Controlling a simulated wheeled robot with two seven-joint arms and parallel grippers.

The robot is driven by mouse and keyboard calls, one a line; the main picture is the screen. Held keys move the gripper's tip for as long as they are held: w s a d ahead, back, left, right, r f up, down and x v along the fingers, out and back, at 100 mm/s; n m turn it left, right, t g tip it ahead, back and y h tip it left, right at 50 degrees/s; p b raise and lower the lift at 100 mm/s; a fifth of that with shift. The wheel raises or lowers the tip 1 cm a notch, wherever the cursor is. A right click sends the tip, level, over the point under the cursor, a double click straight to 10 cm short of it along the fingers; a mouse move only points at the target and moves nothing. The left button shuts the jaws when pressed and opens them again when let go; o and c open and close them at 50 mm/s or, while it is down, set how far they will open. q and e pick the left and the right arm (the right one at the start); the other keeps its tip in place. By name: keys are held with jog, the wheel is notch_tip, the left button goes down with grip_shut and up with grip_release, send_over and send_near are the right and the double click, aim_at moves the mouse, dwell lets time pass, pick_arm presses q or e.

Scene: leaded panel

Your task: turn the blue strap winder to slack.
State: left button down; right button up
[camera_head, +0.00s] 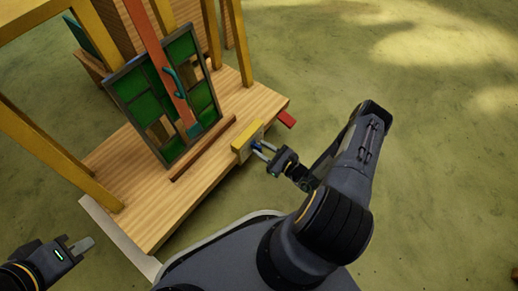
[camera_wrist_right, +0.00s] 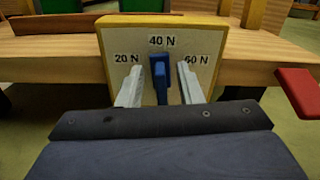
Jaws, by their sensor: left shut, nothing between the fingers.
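The blue strap winder (camera_wrist_right: 160,80) is a small upright lever on a pale dial plate (camera_wrist_right: 205,68) marked 20 N, 40 N and 60 N. It points up at 40 N; no slack mark is visible. In the head view the winder (camera_head: 256,147) is small, at the platform's front edge. My right gripper (camera_wrist_right: 161,90) is open, one finger on each side of the lever, with a gap visible on both sides. The head view shows this gripper (camera_head: 263,150) reaching the plate from the right. My left gripper (camera_head: 81,246) is shut and empty at lower left, away from the platform.
A green leaded panel (camera_head: 181,51) stands on the wooden platform (camera_head: 133,188), with a red-brown bar (camera_head: 150,45) across it. A wooden strip (camera_head: 205,155) lies before it. A red tab (camera_head: 286,118) juts from the platform edge. Yellow posts (camera_head: 40,135) rise around. Floor at right is clear.

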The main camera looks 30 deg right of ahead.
jog(key=shift+x, duration=0.95)
grip_shut()
